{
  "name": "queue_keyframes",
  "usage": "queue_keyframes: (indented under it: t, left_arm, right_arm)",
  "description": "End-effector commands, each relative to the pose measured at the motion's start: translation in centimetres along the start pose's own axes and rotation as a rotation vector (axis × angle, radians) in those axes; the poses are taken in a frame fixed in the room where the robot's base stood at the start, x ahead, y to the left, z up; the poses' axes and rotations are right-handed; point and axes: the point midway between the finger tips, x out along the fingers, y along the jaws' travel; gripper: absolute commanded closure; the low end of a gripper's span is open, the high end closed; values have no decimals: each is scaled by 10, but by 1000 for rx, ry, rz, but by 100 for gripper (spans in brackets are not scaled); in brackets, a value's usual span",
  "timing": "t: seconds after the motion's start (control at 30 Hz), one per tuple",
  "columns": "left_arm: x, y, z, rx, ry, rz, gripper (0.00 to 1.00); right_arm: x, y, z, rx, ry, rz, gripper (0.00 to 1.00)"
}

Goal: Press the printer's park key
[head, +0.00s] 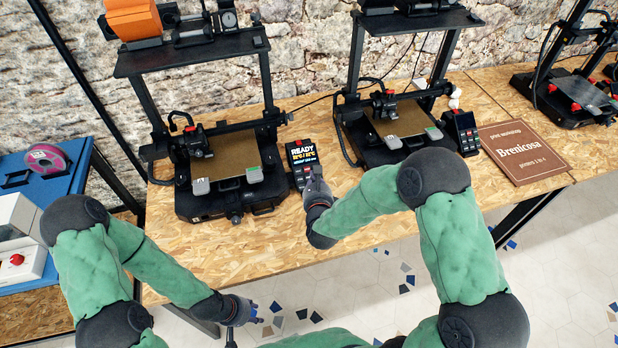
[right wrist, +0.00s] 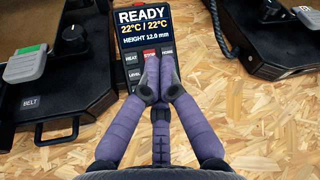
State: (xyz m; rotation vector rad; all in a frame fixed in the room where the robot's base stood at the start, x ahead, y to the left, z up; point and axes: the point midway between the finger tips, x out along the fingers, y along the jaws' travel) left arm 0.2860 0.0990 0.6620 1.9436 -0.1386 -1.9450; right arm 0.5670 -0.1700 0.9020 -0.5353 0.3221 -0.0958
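The control panel (head: 302,158) stands on the bench just right of the left printer (head: 228,165). In the right wrist view its screen (right wrist: 143,28) reads READY, 22°C / 22°C, HEIGHT 12.0 mm. Below it I read the keys HEAT (right wrist: 131,57), a red STOP (right wrist: 149,52), HOME (right wrist: 167,52) and LEVEL (right wrist: 134,75). No key marked park is readable; my fingers cover part of the keypad. My right gripper (right wrist: 152,68) has its purple fingertips together, empty, over the keys below STOP; contact cannot be told. My left gripper (head: 252,312) hangs off the bench's front edge; its fingers are too small to judge.
A second printer (head: 395,125) with its own panel (head: 462,130) stands to the right, beside a brown Brenicosa sign (head: 522,150). Another printer (head: 580,95) is at far right. A blue table (head: 70,190) is at left. Bare bench lies in front of the left printer.

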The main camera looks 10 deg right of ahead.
Motion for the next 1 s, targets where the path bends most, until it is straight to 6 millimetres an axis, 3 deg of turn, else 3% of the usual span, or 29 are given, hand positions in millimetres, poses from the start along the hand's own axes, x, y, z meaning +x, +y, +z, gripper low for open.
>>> queue_keyframes:
  t: [0.5, 1.0]
  left_arm:
    - [40, -14, -2, 0, 0, 0, 60]
    - [52, -18, -2, 0, 0, 0, 60]
  right_arm:
    - [50, 29, -30, 0, -1, 0, 100]
    - [63, 34, -34, 0, 0, 0, 100]
